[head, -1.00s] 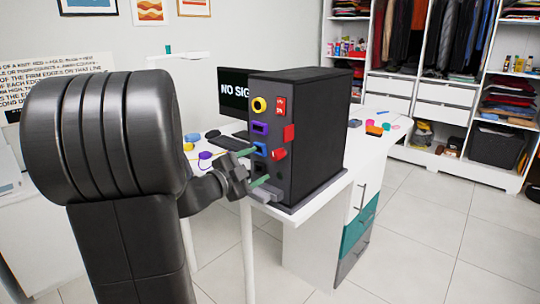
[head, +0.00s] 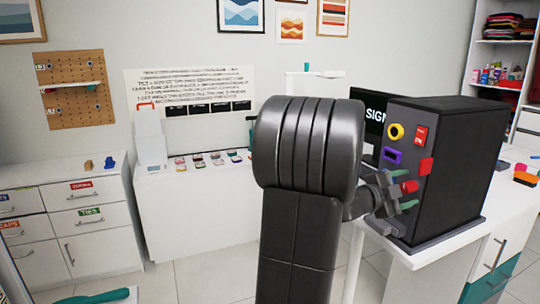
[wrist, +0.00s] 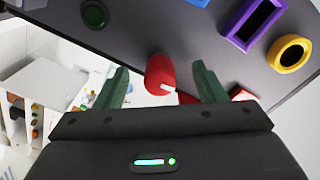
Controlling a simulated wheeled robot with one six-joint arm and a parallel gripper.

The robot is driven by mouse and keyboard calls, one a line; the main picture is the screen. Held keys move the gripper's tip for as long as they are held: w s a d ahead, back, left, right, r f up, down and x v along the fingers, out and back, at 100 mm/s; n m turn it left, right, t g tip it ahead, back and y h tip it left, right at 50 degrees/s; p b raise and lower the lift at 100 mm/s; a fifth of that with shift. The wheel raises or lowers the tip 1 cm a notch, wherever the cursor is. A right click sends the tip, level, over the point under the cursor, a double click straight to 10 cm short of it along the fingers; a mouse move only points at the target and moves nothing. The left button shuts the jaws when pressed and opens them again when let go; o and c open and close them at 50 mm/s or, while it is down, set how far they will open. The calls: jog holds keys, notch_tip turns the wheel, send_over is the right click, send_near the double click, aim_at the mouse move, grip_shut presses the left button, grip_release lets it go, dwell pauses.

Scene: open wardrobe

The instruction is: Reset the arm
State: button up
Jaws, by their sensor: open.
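My gripper (head: 402,190) is open, with green fingertips, close in front of the black box's (head: 444,170) panel in the head view. In the wrist view my gripper (wrist: 160,88) has its fingers spread, with a red knob (wrist: 160,75) with a white mark showing between them. I cannot tell whether the fingers touch it. The same red knob (head: 409,187) shows beside the gripper in the head view. My arm hides part of the table and the lower panel.
The panel also bears a yellow ring (head: 395,131), a purple frame (head: 392,155) and a red switch plate (head: 421,135). The box stands on a white table (head: 490,236). A drawer cabinet (head: 70,222) and a pegboard (head: 75,90) are at left. Floor shows between them.

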jog(key=shift+s+a, duration=0.15)
jog(key=shift+a, duration=0.4)
jog(key=v, duration=0.7)
jog(key=x, duration=0.8)
jog(key=shift+s, duration=0.15)
jog(key=shift+d+r+p, duration=0.2)
jog(key=shift+p, duration=0.3)
jog(key=shift+a+n+p, duration=0.15)
jog(key=shift+n+p, duration=0.75)
jog(key=shift+n, duration=0.1)
jog(key=n+p, duration=0.8)
jog(key=p, duration=0.1)
jog(key=shift+f+n+p, duration=0.15)
jog(key=shift+n+p, duration=0.35)
jog(key=shift+n, duration=0.2)
